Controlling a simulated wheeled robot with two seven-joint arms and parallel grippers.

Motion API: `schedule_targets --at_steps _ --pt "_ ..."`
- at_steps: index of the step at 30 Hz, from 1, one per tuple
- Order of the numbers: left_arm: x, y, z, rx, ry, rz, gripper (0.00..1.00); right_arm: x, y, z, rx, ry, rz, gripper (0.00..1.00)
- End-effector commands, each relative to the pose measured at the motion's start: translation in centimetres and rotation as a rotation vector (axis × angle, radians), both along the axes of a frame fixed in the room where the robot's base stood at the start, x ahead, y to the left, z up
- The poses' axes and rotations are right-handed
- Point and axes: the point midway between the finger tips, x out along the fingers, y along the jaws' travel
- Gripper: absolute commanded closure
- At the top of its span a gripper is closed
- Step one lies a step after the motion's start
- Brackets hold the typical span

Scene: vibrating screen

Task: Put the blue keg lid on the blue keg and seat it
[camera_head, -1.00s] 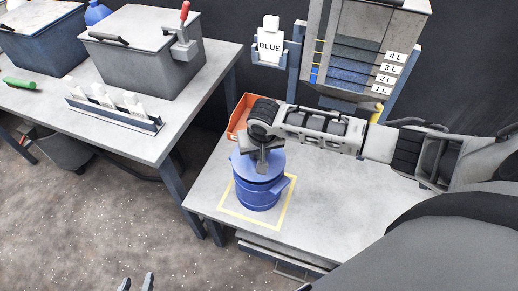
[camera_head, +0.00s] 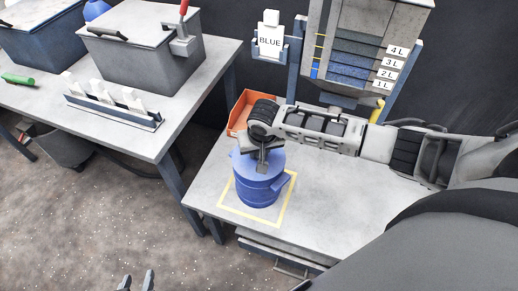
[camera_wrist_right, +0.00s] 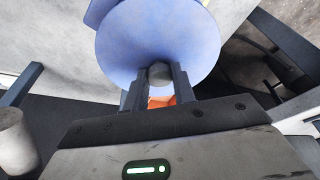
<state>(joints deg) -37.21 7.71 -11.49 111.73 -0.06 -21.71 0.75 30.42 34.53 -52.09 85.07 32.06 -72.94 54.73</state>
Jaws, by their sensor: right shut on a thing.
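The blue keg (camera_head: 262,192) stands upright inside a yellow square outline on the right-hand table. The blue keg lid (camera_head: 272,159) lies over the top of the keg; I cannot tell if it is fully seated. My right gripper (camera_head: 262,166) is shut on the lid's knob from above. In the right wrist view the round blue lid (camera_wrist_right: 160,35) fills the upper middle, and the gripper (camera_wrist_right: 160,80) has its fingers either side of the dark knob. The lid hides most of the keg there. My left gripper (camera_head: 137,281) shows only its fingertips, apart and empty, at the bottom edge.
An orange bin (camera_head: 240,113) stands behind the keg. The left table (camera_head: 130,139) holds grey boxes and a rack of white tags. The table right of the keg is clear.

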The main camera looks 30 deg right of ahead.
Motion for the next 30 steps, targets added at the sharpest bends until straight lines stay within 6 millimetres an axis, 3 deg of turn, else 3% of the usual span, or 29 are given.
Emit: schedule_targets --at_steps 6,7,9,21,30 --pt "0.0 0.0 -0.3 0.000 0.000 0.000 0.64 0.0 0.0 -0.5 0.000 0.000 0.000 0.98" --pt "0.0 0.0 -0.2 0.000 0.000 0.000 0.64 0.0 0.0 -0.4 0.000 0.000 0.000 0.66" --pt "0.0 0.0 -0.2 0.000 0.001 0.000 0.64 0.0 0.0 -0.4 0.000 0.000 0.000 0.49" --pt "0.0 0.0 0.0 -0.001 0.003 -0.001 0.64 0.0 0.0 -0.2 0.000 -0.001 0.001 0.49" --pt "0.1 -0.1 1.2 -0.004 -0.007 -0.001 0.64 -1.6 0.5 6.1 0.002 -0.005 0.003 0.49"
